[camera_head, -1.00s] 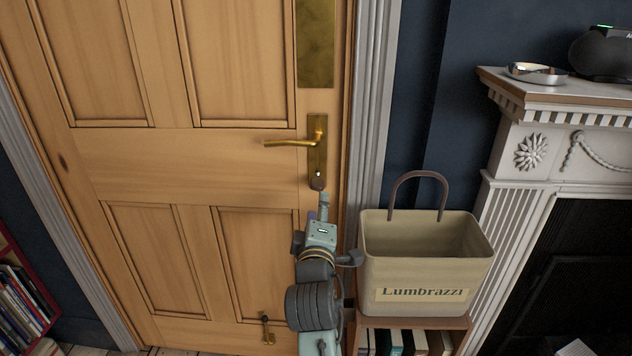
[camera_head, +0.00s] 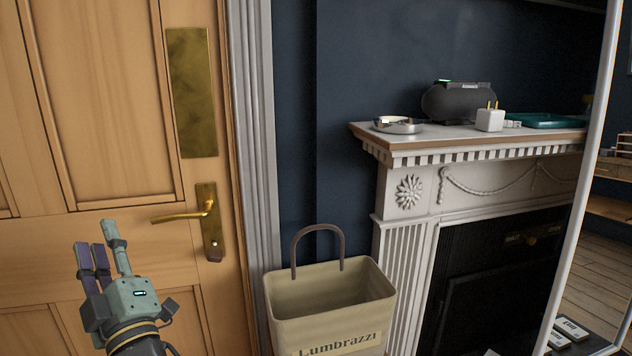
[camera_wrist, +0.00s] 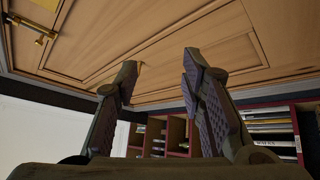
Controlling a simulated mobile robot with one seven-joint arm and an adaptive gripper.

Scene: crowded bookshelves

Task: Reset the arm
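My gripper (camera_head: 105,258) is at the lower left of the head view, raised in front of the wooden door (camera_head: 100,120). Its fingers point up. In the wrist view my gripper (camera_wrist: 160,85) shows its two padded fingers apart, with nothing between them. The brass door handle (camera_head: 185,215) is to the right of and a little above my gripper in the head view. The lower part of my arm is cut off by the picture's bottom edge.
A beige bag (camera_head: 330,300) stands right of the door. A white fireplace mantel (camera_head: 470,145) carries a metal dish (camera_head: 397,125), a dark speaker (camera_head: 458,101), a white plug (camera_head: 490,120) and a teal tray (camera_head: 545,121). A red bookshelf (camera_wrist: 298,115) shows in the wrist view.

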